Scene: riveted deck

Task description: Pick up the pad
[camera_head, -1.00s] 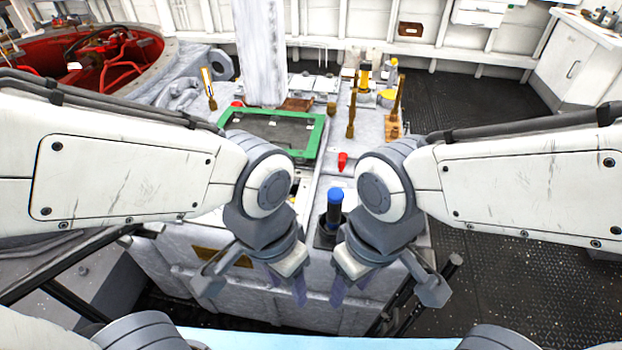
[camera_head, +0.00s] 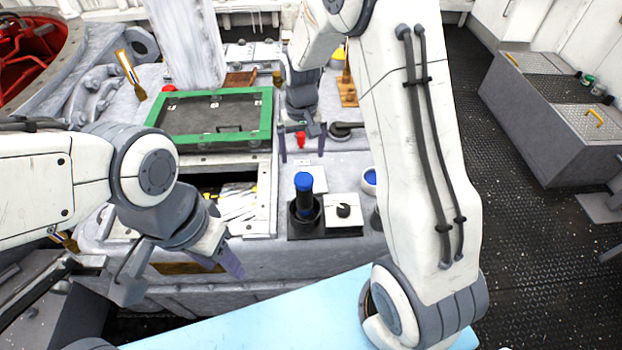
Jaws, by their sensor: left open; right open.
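A flat dark panel with a green frame (camera_head: 210,116) lies on the pale work top, left of centre; it is the most pad-like thing in view, but I cannot tell for sure that it is the pad. My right gripper (camera_head: 303,150) is open, with its fingers pointing down, just right of the panel's frame. A small red piece (camera_head: 301,138) shows between its fingers, and I cannot tell whether they touch it. My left gripper (camera_head: 220,263) is open, low and in front of the work top, apart from the panel.
A blue-topped black cylinder (camera_head: 304,195) stands in a dark holder beside a white box with a black knob (camera_head: 343,210). An opening (camera_head: 225,182) lies in front of the panel. A white post (camera_head: 185,45) rises behind it. A grey chest (camera_head: 550,125) stands at right.

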